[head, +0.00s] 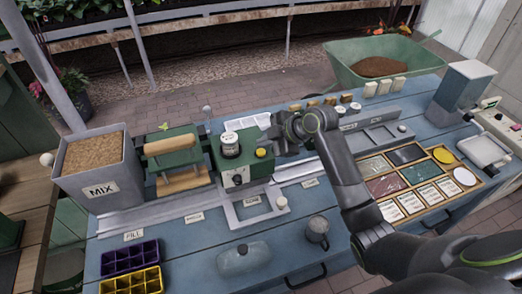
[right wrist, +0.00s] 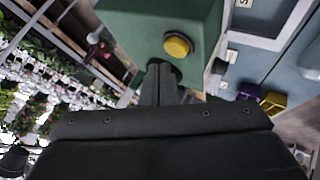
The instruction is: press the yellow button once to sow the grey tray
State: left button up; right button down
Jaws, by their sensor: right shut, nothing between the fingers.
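The yellow button (head: 261,153) sits on the green box (head: 231,170) in the middle of the bench. My right gripper (head: 272,128) is shut and empty, close to the button on its far right side. In the right wrist view, the shut fingertips (right wrist: 161,68) are near the yellow button (right wrist: 178,44) on the green face; I cannot tell whether they touch it. A grey frame (head: 233,217) with a label lies in front of the green box. I cannot make out a grey seed tray in it. My left gripper is not in view.
A grey MIX bin (head: 98,190) and a green roller unit (head: 172,155) stand left of the green box. Purple (head: 130,257) and yellow (head: 132,283) cell trays lie front left. A seed-packet case (head: 436,216) lies right.

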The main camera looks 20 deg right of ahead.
aim_at(265, 152)
jog(key=shift+f, duration=0.1)
dwell(0.7)
jog(key=shift+f, duration=0.35)
jog(key=shift+f+b, duration=0.6)
dwell(0.7)
dwell(0.3)
jog(key=shift+r+p, duration=0.9)
jog(key=shift+r, duration=0.15)
notch_tip(265, 152, up, 5)
jog(key=p, duration=0.4)
